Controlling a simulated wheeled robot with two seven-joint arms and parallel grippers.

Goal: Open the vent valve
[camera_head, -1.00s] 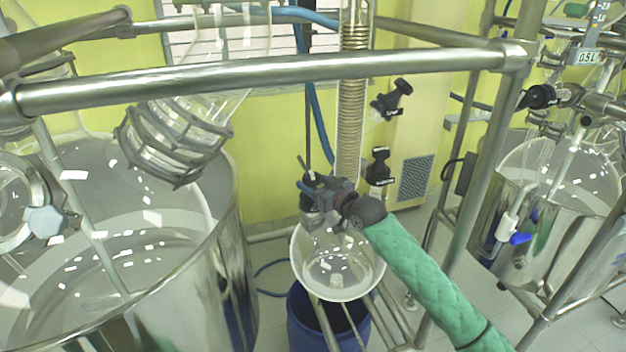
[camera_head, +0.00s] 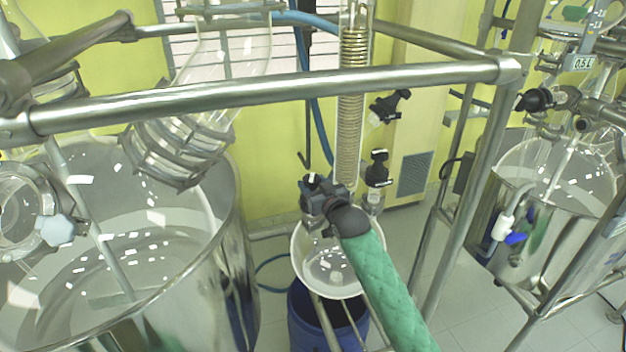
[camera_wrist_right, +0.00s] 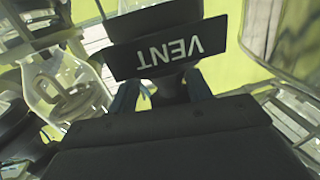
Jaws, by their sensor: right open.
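The vent valve shows in the right wrist view as a black handle with a plate (camera_wrist_right: 157,52) reading VENT upside down. Its dark stem (camera_wrist_right: 170,89) lies between the two fingers of my right gripper (camera_wrist_right: 162,93). The fingers are open, one on each side; contact cannot be told. In the head view my right gripper (camera_head: 319,197), on its green-sleeved arm, is above the round glass vessel at the centre. It largely covers the valve there, and the label cannot be read. My left gripper is not in view.
A steel frame bar (camera_head: 270,84) crosses in front. A coiled glass condenser (camera_head: 352,100) and black valves (camera_head: 378,167) stand right of the gripper. The round glass vessel (camera_head: 338,285) hangs below, over a blue drum (camera_head: 300,325). A large steel-jacketed reactor (camera_head: 225,270) stands left.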

